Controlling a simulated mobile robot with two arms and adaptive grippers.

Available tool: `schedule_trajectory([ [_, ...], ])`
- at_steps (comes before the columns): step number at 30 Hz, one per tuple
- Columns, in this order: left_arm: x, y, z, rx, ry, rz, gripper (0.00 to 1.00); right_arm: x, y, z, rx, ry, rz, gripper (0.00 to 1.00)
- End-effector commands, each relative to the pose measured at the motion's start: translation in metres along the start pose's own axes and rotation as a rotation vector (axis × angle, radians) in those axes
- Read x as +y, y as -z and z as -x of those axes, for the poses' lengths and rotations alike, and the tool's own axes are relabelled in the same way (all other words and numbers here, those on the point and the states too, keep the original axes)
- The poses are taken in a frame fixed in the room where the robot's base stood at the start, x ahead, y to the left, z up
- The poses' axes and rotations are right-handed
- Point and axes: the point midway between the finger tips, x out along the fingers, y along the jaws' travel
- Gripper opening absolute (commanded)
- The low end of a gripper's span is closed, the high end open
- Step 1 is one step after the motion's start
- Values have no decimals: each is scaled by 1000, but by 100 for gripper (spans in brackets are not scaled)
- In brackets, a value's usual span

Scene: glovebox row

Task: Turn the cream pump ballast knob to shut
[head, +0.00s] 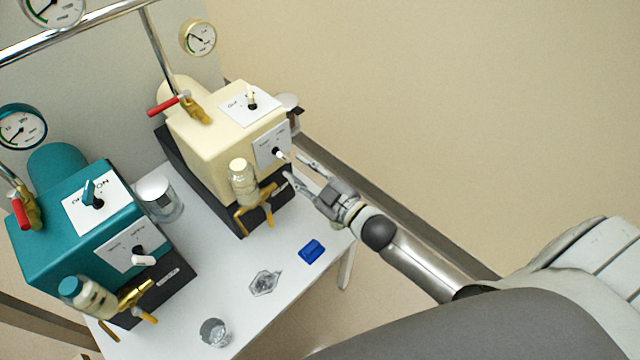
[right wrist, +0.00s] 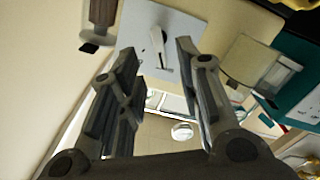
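The cream pump (head: 210,140) stands at the back of the white table. It has a white plate with a cream lever knob (head: 251,97) on top and a second plate with a white knob (head: 281,155) on its end face. The plate lettering is too small to read surely. My right gripper (head: 296,168) is open just in front of the end-face knob. In the right wrist view the fingers (right wrist: 157,55) stand apart, with the white knob (right wrist: 158,48) between and beyond their tips. I see no clear contact. My left gripper is not in view.
A teal pump (head: 85,225) with similar knobs stands at the left. A glass jar (head: 160,198), a blue block (head: 312,250) and small clear items (head: 264,283) lie on the table (head: 225,270). A gold valve (head: 255,205) and oil bottle sit below the plate. The floor at right is free.

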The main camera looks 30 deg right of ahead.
Motion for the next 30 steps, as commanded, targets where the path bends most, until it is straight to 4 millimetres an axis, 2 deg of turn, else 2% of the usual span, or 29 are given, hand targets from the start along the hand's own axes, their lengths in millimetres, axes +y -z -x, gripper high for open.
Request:
schedule_trajectory([
  [1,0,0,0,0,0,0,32,-1,0,12,-1,3,0,32],
  [6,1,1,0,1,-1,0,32,-1,0,41,-1,2,0,32],
  [12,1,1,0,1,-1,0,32,0,0,61,0,0,1,32],
  [30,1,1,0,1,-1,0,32,0,1,67,2,0,1,32],
])
